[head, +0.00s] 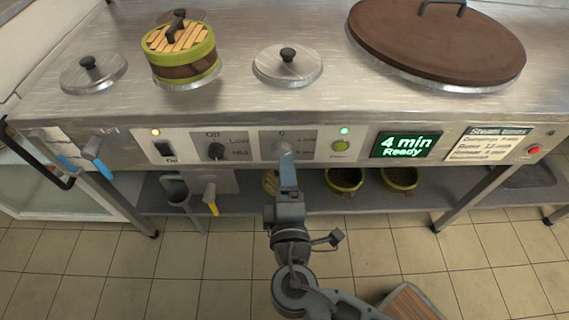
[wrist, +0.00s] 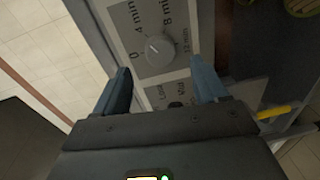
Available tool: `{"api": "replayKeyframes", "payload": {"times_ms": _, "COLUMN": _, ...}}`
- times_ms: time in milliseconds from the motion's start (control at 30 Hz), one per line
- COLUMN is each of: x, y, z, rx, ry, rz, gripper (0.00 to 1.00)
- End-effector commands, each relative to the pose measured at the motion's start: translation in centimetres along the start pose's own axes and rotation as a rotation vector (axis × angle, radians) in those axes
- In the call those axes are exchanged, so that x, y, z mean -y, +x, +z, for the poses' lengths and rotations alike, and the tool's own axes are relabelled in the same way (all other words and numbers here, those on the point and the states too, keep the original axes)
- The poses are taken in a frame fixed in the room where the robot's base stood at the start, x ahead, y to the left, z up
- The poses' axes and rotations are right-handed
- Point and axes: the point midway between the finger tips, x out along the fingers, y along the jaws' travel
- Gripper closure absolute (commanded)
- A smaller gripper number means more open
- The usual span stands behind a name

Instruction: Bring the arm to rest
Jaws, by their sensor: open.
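My gripper (head: 286,158) is in front of the control panel (head: 186,150), at the timer knob (head: 281,148). In the wrist view my gripper (wrist: 160,76) is open, with its two blue fingers apart and nothing held between them. The round grey timer knob (wrist: 159,50) shows beyond the fingertips, with a visible gap to each finger. Its dial is marked 0, 4 min, 8 min and 12 min. In the head view the fingers partly cover the knob. My arm reaches up from the bottom of the head view.
A steamer basket (head: 180,55) and lids (head: 287,65) stand on the steel counter.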

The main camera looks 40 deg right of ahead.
Motion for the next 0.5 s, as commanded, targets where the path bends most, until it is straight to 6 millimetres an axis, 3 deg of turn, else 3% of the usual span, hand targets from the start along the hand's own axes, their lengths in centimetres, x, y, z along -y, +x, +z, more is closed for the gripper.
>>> {"api": "replayKeyframes", "payload": {"times_ms": 200, "x": 0.0, "y": -1.9, "z": 0.0, "rx": -0.001, "ry": -0.001, "rz": 0.000, "gripper": 0.28}}
{"api": "replayKeyframes", "payload": {"times_ms": 500, "x": 0.0, "y": -2.1, "z": 0.0, "rx": -0.001, "ry": 0.000, "rz": 0.000, "gripper": 0.28}}
